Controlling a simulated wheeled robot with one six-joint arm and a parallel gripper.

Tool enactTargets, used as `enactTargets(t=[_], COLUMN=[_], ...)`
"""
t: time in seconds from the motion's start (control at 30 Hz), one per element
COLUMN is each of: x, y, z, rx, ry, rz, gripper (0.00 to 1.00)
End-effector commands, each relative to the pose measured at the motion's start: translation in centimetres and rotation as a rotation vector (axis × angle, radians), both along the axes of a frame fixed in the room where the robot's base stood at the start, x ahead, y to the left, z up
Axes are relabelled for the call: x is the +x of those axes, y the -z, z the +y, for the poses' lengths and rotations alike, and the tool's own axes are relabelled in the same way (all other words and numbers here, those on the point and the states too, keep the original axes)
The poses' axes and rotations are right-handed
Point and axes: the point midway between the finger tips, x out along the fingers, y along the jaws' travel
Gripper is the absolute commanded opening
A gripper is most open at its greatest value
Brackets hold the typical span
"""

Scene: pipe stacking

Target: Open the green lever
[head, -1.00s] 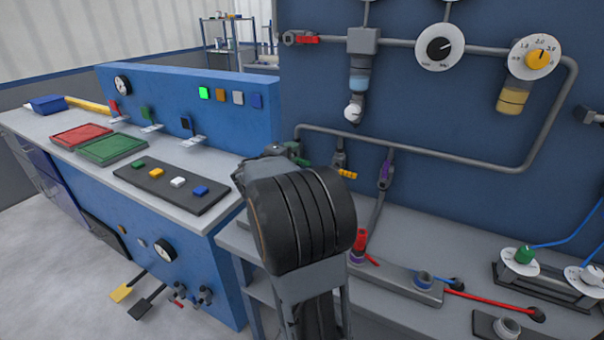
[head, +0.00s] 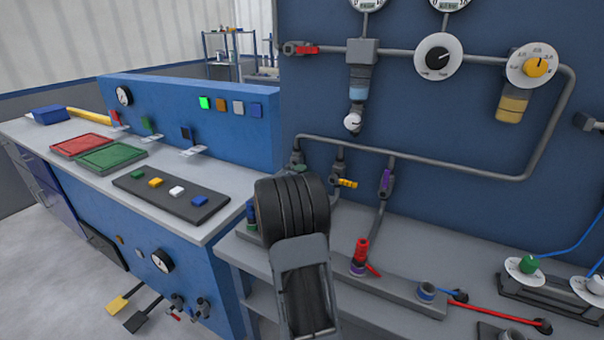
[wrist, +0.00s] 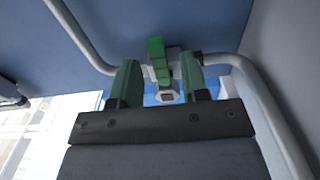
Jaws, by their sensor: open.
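The green lever (wrist: 156,47) shows in the wrist view on a grey valve on the wall pipe, pointing up in the picture. My gripper (wrist: 160,66) is open, with one green finger to the left of the lever and valve and the other to the right. I cannot tell whether either finger touches the lever. In the head view a small part of the green lever (head: 301,169) shows at the left end of the pipe, just above my dark arm link. That link hides my fingers there.
A valve with a yellow lever (head: 348,184) and one with a purple lever (head: 386,181) sit to the right on the same pipe. A red fitting (head: 361,252) stands on the bench below. A blue console (head: 180,115) is at left.

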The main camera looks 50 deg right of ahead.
Motion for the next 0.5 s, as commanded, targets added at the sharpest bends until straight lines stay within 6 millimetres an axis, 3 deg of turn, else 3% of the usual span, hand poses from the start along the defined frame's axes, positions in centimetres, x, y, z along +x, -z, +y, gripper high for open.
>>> enactTargets(t=[0.2,0.5], x=[0.4,0.5], y=[0.0,0.0], z=[-1.5,-1.7], rx=[0.0,0.0], ry=[0.001,0.0], rz=[0.0,0.0], gripper=[0.41,0.41])
